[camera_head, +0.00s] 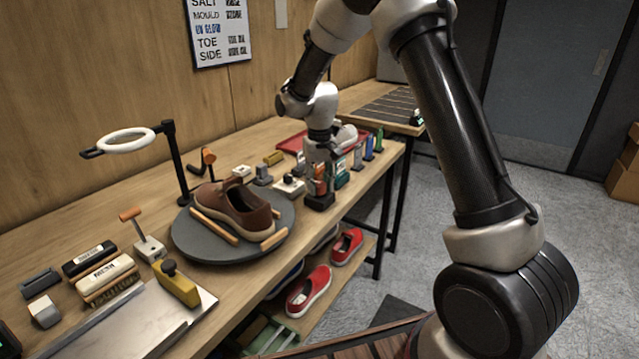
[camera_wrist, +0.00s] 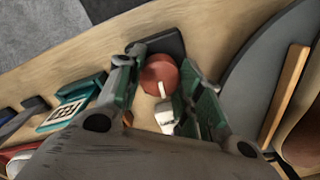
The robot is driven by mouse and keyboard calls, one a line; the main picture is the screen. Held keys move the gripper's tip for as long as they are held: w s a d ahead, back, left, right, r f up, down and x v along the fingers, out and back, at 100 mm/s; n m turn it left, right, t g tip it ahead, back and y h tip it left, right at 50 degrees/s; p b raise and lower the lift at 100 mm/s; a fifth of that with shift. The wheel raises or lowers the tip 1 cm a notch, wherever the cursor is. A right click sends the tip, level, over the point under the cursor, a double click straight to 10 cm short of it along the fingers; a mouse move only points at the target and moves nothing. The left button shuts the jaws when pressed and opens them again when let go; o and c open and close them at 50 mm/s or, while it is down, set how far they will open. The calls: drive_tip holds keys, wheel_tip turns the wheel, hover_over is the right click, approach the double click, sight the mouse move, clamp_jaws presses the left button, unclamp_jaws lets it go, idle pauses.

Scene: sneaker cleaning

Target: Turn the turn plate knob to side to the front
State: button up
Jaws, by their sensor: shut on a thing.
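The turn plate knob (camera_wrist: 158,72) is round and red with a white pointer mark on top. In the wrist view its mark points towards the bottom of the picture. It sits on a small black base (camera_head: 320,203) at the bench's front edge, right of the turn plate. My gripper (camera_head: 319,178) points down over the knob. In the wrist view the fingers of my gripper (camera_wrist: 160,82) stand on both sides of the knob, shut on it. The grey turn plate (camera_head: 187,247) carries a brown shoe (camera_head: 235,207) between wooden bars. The knob's setting label is not readable.
A ring lamp (camera_head: 127,141) on a black post stands behind the plate. Brushes (camera_head: 103,277) and a yellow tool (camera_head: 176,284) lie at the front left. Small bottles (camera_head: 368,148) stand right of my gripper. Red shoes (camera_head: 310,290) are on the shelf below.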

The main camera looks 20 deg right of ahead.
drive_tip(key=m, duration=0.4)
drive_tip(key=shift+w+r+m, duration=0.1)
drive_tip(key=shift+w+m, duration=0.05)
drive_tip(key=shift+m, duration=0.15)
drive_tip(key=m, duration=0.3)
drive_tip(key=shift+m, duration=0.3)
drive_tip(key=m, duration=0.4)
drive_tip(key=shift+m, duration=1.8)
drive_tip(key=o, duration=1)
drive_tip(key=shift+o, duration=0.2)
drive_tip(key=shift+r, duration=0.1)
